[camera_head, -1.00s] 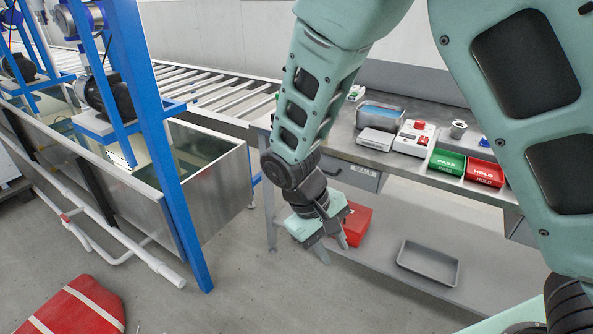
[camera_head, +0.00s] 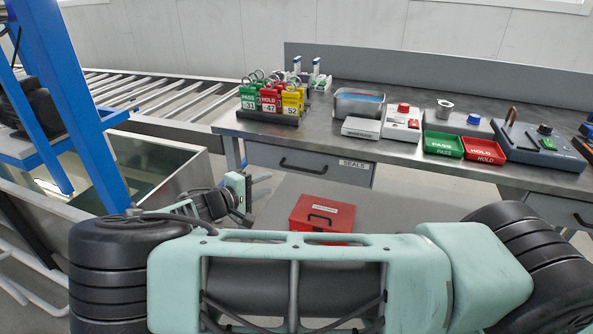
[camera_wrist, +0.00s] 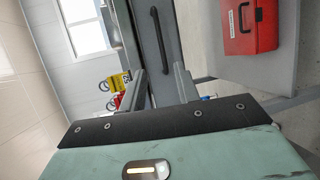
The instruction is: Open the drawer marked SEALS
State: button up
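The drawer marked SEALS (camera_head: 260,157) hangs under the left part of the bench and looks shut. Its dark bar handle (camera_head: 303,169) is at the middle of its front, and the SEALS label (camera_head: 354,164) is at its right end. In the wrist view the picture is turned, and the handle (camera_wrist: 159,42) stands upright beyond the fingers. My gripper (camera_head: 258,197) is below and left of the handle, apart from it. In the wrist view my gripper (camera_wrist: 160,86) is open, with nothing between its fingers.
A red box (camera_head: 322,215) sits below the drawer. The bench top (camera_head: 325,135) carries a tag rack (camera_head: 268,117), a metal tray (camera_head: 358,103), and green and red bins. A blue frame post (camera_head: 85,110) and tank stand at left. My arm covers the lower foreground.

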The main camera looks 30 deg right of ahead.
aim_at(302, 169)
jog(key=x, duration=1.6)
jog(key=shift+d, duration=0.1)
grip_shut()
